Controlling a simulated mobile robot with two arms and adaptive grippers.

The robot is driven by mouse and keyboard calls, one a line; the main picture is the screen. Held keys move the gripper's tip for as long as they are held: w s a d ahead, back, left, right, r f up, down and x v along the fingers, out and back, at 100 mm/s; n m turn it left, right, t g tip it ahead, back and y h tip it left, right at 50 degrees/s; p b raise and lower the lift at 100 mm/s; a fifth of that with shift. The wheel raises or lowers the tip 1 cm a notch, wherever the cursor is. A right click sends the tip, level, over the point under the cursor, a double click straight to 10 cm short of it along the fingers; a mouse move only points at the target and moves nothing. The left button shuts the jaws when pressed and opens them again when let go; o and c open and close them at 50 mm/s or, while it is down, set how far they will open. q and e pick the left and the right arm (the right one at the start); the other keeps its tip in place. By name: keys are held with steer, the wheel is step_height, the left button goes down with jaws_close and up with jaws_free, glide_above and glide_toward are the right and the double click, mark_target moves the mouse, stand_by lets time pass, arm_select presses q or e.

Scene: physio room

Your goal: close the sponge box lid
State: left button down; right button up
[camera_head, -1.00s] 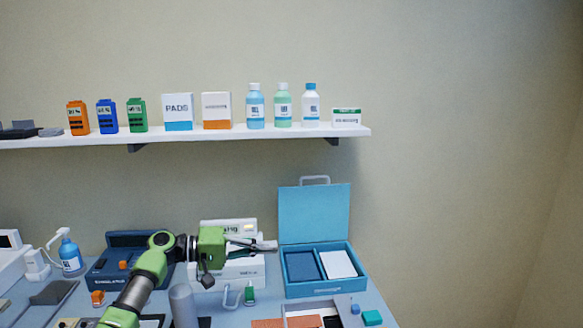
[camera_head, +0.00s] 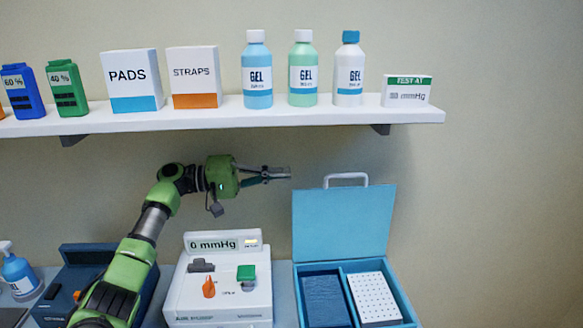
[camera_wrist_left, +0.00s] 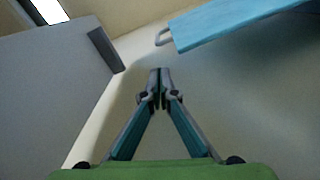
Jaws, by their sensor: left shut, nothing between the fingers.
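The sponge box (camera_head: 410,312) is teal and stands on the table at the lower right in the head view. Its blue lid (camera_head: 343,222) stands upright and open at the back, with a pale handle on its top edge. Inside are a dark blue sponge (camera_head: 325,300) and a white dotted piece (camera_head: 374,297). My left gripper (camera_head: 288,173) is shut and empty, just left of the lid's top edge and apart from it. In the left wrist view, the shut fingertips (camera_wrist_left: 160,74) show with the lid (camera_wrist_left: 250,22) at the upper right. My right gripper is not in view.
A white shelf (camera_head: 220,119) with boxes and gel bottles runs above the gripper. A white mmHg device (camera_head: 223,285) stands left of the box. The wall right of the lid is clear.

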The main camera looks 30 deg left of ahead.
arm_select(q)
steer(key=p+x, duration=0.3)
steer(key=x, duration=0.5)
steer(key=shift+d, duration=0.3)
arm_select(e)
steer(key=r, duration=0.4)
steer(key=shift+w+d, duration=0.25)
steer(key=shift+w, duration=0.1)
arm_select(q)
steer(key=shift+w, duration=0.1)
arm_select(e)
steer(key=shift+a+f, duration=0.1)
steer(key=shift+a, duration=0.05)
